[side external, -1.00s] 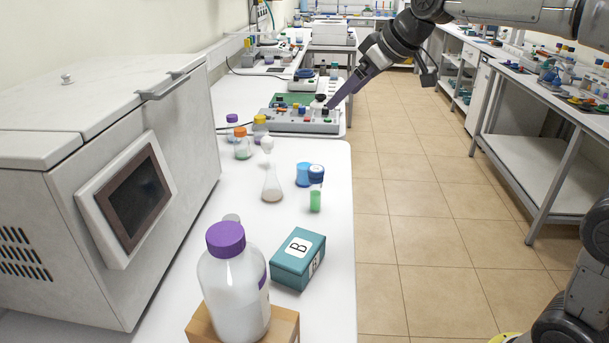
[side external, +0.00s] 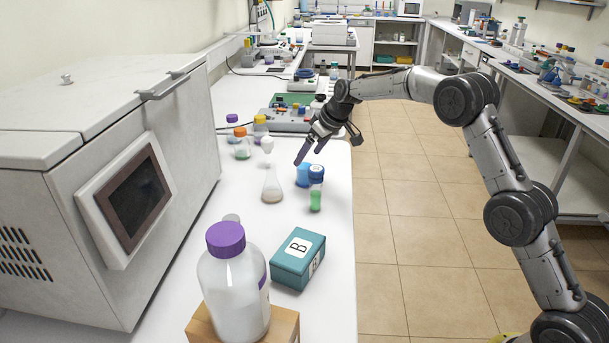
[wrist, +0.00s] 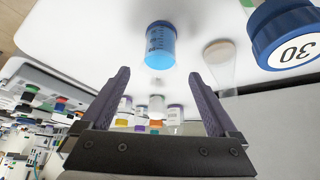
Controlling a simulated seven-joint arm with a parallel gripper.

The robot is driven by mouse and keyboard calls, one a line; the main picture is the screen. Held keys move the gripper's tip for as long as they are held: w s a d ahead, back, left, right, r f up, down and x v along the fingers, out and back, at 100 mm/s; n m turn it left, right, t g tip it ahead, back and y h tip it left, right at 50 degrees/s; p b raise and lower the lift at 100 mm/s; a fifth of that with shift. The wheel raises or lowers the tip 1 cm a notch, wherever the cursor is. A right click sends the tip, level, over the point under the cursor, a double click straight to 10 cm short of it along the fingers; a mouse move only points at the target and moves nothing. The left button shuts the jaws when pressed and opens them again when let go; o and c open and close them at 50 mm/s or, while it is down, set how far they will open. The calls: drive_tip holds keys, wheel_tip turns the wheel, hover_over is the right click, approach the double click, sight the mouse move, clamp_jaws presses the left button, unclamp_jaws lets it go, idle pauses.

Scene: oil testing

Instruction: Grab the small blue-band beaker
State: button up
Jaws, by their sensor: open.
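The small blue beaker (side external: 302,176) stands on the white bench, just behind and left of the blue-capped vial of green liquid (side external: 316,197). In the wrist view the beaker (wrist: 160,46) shows dark scale marks and sits ahead of the gap between my fingers. My gripper (side external: 308,157) is open and empty, tilted down above and behind the beaker. In the wrist view my gripper (wrist: 160,73) has its two fingers wide apart, with the beaker beyond their tips. No contact with the beaker is visible.
A conical flask (side external: 272,187) stands left of the beaker, close by. A teal box marked B (side external: 299,258) and a large purple-capped bottle (side external: 234,285) stand nearer the camera. Small capped bottles (side external: 242,144) are behind. A grey machine (side external: 110,160) borders the bench's left.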

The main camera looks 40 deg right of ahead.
sight(300, 169)
drive_tip(key=shift+x, duration=4)
drive_tip(key=shift+s+d, duration=0.1)
drive_tip(key=shift+s, duration=0.05)
drive_tip(key=shift+c, duration=0.3)
clamp_jaws()
